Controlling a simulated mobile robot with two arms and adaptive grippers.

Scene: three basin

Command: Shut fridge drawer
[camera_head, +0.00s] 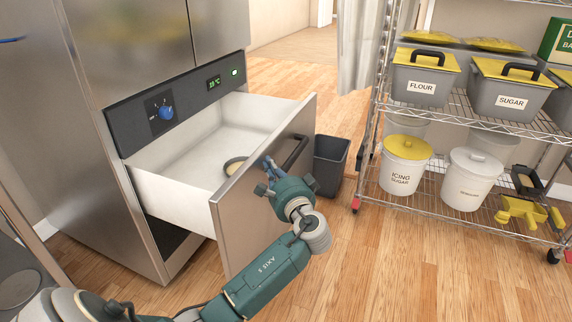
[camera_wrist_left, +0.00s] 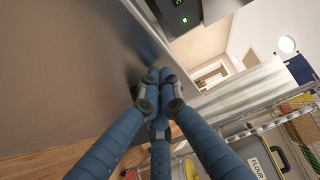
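The fridge drawer (camera_head: 262,192) is pulled out of the steel fridge (camera_head: 75,130), with a white inside and a steel front. A dark bar handle (camera_head: 295,152) is on its front. My left gripper (camera_head: 268,164) is at the drawer front, near its top edge and left of the handle; whether it touches cannot be told. In the left wrist view its blue fingers (camera_wrist_left: 157,78) come together at the tips, with nothing seen between them, beside the grey metal panel (camera_wrist_left: 60,75). My right gripper is not in view.
A round yellowish item (camera_head: 235,165) lies in the drawer. A dark bin (camera_head: 331,165) stands just behind the drawer front. A wire rack (camera_head: 480,222) with flour and sugar tubs stands at the right. The wooden floor in front of the drawer is free.

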